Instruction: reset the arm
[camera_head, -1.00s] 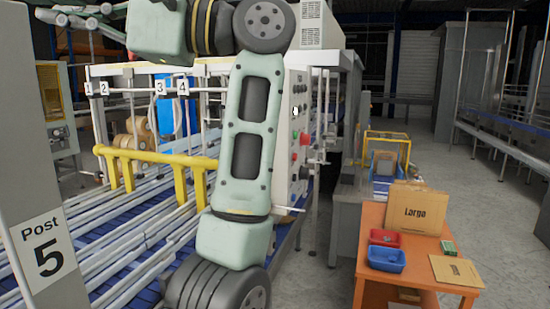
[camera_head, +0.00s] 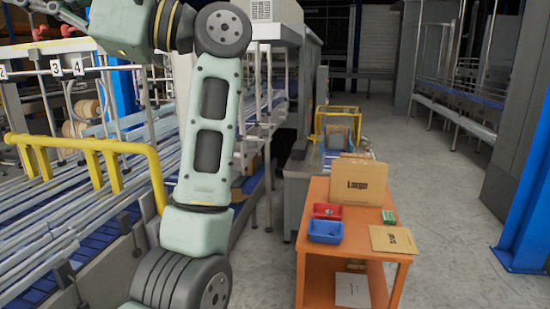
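One of my arms (camera_head: 208,130), pale green with dark grey joints, stands upright across the left-centre of the head view. Its upper part bends off to the left at the top edge.
A yellow rail (camera_head: 93,150) and a blue conveyor with metal bars lie left, behind my arm. An orange table (camera_head: 318,262) at right carries a "Large" cardboard piece (camera_head: 358,182), red bin (camera_head: 327,211) and blue bin (camera_head: 325,231). Grey floor is clear further right.

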